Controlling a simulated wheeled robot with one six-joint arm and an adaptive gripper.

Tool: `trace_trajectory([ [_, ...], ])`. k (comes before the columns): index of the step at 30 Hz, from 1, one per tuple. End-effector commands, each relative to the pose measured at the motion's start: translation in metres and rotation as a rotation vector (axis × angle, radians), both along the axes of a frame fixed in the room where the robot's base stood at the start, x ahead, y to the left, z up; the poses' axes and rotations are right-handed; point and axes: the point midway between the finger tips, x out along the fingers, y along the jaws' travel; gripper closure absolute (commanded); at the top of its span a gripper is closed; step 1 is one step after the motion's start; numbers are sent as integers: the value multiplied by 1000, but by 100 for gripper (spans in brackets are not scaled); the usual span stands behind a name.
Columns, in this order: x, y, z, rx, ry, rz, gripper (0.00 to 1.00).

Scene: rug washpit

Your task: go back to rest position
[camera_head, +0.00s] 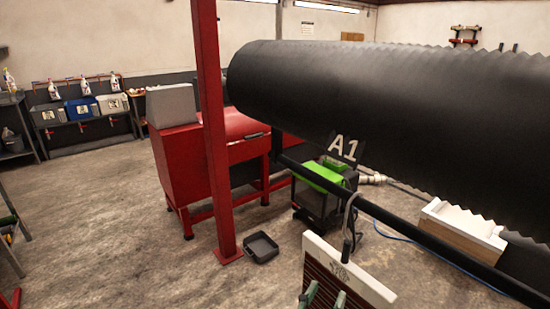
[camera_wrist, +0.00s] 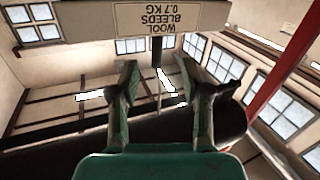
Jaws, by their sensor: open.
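My gripper (camera_wrist: 160,75) is open in the wrist view, its two green fingers spread with nothing held between them. In the head view, the green fingertips (camera_head: 324,297) show at the bottom edge, in front of a striped panel with a pale top (camera_head: 350,268). A pale sign (camera_wrist: 205,17) reading "WOOL BLEEDS 0.7 KG" appears upside down at the top of the wrist view, past the fingertips. I cannot tell how near the fingers are to it. Most of my arm is out of view.
A large black ribbed roller (camera_head: 390,115) spans the right side, with a dark rail below. A red post (camera_head: 215,150) stands before a red machine (camera_head: 185,165). A green-and-black unit (camera_head: 318,190) and black tray (camera_head: 261,246) sit on the floor. Left floor is open.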

Motion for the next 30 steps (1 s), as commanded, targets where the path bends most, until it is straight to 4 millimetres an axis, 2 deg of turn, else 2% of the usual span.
trace_trajectory([
  [1,-3,-7,-17,-29,33,31,53],
  [8,-23,-25,-87,-128,162,214,53],
  [15,-68,-39,-149,-163,267,387,53],
  [22,-128,-50,-191,-139,327,523,53],
  [27,-177,-55,-207,-92,342,594,53],
  [30,-207,-58,-211,-57,340,622,53],
])
